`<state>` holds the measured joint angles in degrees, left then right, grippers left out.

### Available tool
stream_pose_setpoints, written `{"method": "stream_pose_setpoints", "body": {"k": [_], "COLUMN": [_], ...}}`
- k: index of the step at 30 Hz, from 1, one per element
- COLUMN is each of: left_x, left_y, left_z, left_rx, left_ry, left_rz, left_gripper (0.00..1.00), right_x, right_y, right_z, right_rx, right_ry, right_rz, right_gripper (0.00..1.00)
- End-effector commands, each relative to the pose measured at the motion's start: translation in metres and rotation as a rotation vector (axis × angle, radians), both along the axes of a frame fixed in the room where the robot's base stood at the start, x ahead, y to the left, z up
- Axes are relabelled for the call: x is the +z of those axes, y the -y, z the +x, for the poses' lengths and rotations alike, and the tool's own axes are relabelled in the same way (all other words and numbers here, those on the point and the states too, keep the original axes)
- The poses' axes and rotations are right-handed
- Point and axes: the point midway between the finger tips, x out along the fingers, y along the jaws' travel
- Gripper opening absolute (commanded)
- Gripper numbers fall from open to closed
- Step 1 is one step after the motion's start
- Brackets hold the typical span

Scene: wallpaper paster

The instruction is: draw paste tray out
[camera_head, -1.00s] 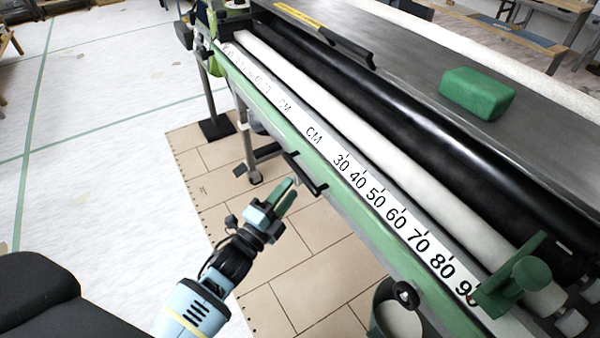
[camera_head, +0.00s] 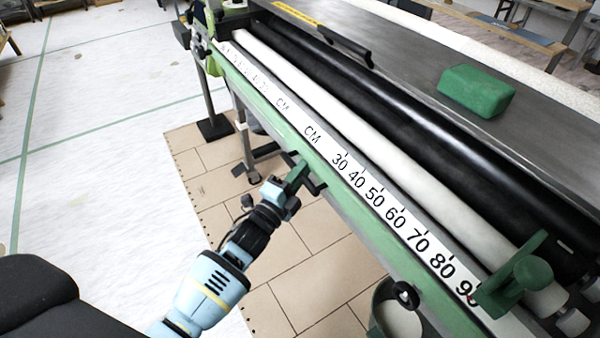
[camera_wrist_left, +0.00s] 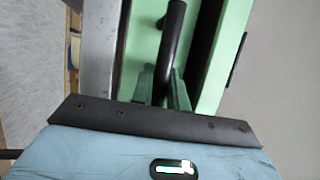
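The paste tray's long green front (camera_head: 355,212) runs along the near side of the pasting machine, below the white centimetre scale. A black bar handle (camera_head: 318,188) stands out from the green front. In the left wrist view the handle (camera_wrist_left: 172,50) runs down between the two green fingers. My left gripper (camera_head: 300,172) is at the handle's far part, with one finger on each side of it. The fingers lie close to the bar, but whether they press on it cannot be told. My right gripper is not in view.
A green block (camera_head: 477,92) lies on the machine's grey top. A green clamp (camera_head: 515,280) sits at the near end of the rollers, and a bucket (camera_head: 398,312) stands below. The tan floor mat (camera_head: 300,270) in front of the machine is mostly clear.

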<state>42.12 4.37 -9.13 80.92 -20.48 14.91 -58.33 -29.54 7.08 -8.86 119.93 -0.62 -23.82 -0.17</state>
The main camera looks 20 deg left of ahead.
Motion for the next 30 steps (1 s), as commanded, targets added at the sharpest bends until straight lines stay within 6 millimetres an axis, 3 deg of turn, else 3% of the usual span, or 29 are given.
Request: {"method": "stream_pose_setpoints", "body": {"k": [3, 12, 17, 23, 30], "left_x": [0.0, 0.0, 0.001, 0.002, 0.001], "left_y": [0.0, -0.001, -0.01, -0.039, -0.085], "left_z": [0.0, -0.002, -0.013, -0.05, -0.109], "left_rx": [0.0, 0.0, 0.0, 0.0, 0.0], "left_ry": [0.0, 0.0, -0.001, -0.003, -0.004], "left_rz": [0.0, 0.0, 0.002, 0.005, 0.005], "left_gripper": [0.0, 0.0, 0.0, 0.0, 0.0], "right_x": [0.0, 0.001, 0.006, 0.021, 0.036], "right_y": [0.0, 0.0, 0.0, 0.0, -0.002], "right_z": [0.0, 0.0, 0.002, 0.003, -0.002], "right_rx": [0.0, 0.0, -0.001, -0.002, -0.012], "right_ry": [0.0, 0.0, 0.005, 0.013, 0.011], "right_rz": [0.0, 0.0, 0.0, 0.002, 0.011], "right_gripper": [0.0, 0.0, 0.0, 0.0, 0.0]}}
